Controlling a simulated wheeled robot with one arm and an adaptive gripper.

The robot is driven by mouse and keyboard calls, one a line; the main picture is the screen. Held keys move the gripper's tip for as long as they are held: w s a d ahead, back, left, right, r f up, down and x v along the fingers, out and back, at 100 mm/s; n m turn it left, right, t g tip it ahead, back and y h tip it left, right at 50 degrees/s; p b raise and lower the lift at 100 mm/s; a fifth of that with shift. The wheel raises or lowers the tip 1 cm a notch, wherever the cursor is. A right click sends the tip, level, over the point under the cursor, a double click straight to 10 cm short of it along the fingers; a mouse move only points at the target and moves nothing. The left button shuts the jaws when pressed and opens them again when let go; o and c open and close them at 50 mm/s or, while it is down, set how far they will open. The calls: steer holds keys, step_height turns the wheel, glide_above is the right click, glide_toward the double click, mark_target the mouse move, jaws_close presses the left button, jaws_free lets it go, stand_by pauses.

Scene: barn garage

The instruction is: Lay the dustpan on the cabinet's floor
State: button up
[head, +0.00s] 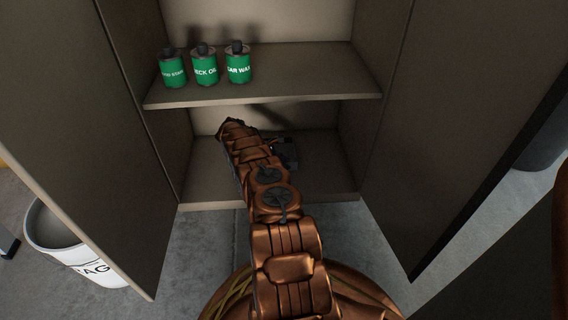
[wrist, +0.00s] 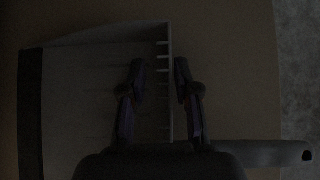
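The dustpan (wrist: 95,95) shows dimly in the wrist view, with a flat pan at left, a ridged edge in the middle and a dark handle (wrist: 270,153) pointing right. My gripper (wrist: 159,72) has its fingers apart, one on each side of the ridged edge, with a visible gap. The pan is over or on the cabinet's floor (head: 320,180); I cannot tell whether it touches. In the head view my arm reaches into the cabinet's lower compartment and hides most of what is there. A dark shape beside the arm is too unclear to name.
Three green cans (head: 204,68) stand on the cabinet's shelf (head: 300,82) above my arm. The left door (head: 80,130) and right door (head: 450,110) stand open. A white bin (head: 65,240) is on the concrete at left. The lower compartment's right side looks clear.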

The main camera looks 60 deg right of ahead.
steer(key=p+v, duration=0.3)
steer(key=v, duration=0.4)
steer(key=shift+w+a+r, duration=0.1)
steer(key=shift+w+r, duration=0.05)
steer(key=shift+r, duration=0.1)
stand_by(0.4)
